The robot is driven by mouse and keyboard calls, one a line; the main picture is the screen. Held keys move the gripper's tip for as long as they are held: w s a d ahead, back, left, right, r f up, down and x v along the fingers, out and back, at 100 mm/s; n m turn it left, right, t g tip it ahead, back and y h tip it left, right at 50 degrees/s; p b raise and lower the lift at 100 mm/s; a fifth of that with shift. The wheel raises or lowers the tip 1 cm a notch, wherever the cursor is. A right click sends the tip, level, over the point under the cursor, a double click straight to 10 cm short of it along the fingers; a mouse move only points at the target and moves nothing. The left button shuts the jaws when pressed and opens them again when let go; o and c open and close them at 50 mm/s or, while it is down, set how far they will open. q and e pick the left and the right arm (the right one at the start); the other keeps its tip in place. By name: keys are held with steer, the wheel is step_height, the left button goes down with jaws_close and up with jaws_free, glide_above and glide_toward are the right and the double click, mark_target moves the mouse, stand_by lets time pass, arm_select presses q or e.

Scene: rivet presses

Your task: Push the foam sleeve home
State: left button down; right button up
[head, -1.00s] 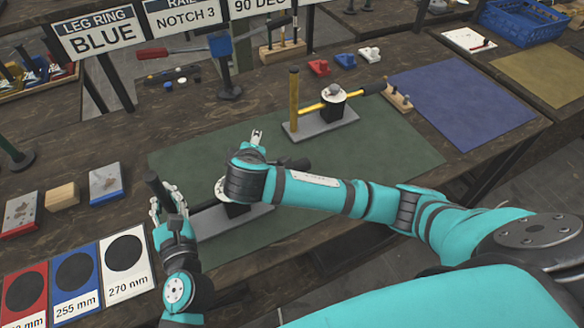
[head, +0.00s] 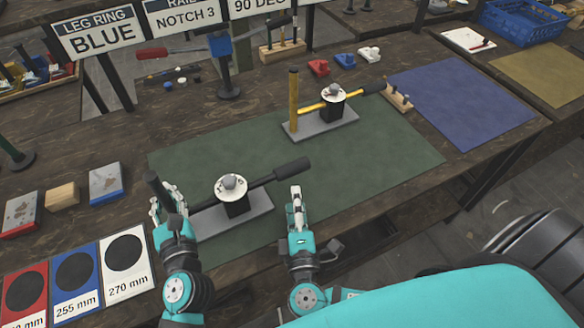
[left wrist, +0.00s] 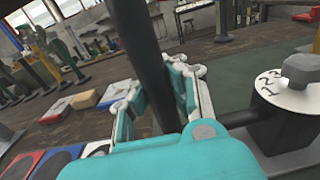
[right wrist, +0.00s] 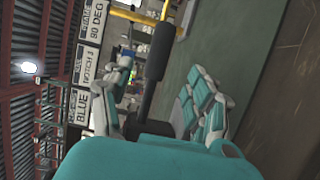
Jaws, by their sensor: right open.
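The foam sleeve (head: 291,171) is a thick dark cylinder on the right end of the near press's lever. It also shows in the right wrist view (right wrist: 158,52), with a thinner dark bar (right wrist: 148,98) running down from it. The near press has a white numbered dial (head: 231,187) and a grey base (head: 250,217). My left gripper (head: 163,205) is shut on the press's upright black post (left wrist: 147,50), with a finger on each side. My right gripper (head: 297,205) is open and empty, below and apart from the sleeve.
A second press (head: 335,105) with a yellow lever and post stands behind. A green mat (head: 390,150) lies under both, with clear room to the right. Red, blue and white size cards (head: 125,255) lie at the left front. Signs (head: 95,32) stand at the back.

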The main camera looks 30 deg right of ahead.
mark_target(292, 176)
steer(key=x, duration=1)
steer(key=shift+w, duration=0.15)
jaws_close()
steer(key=shift+a, duration=0.1)
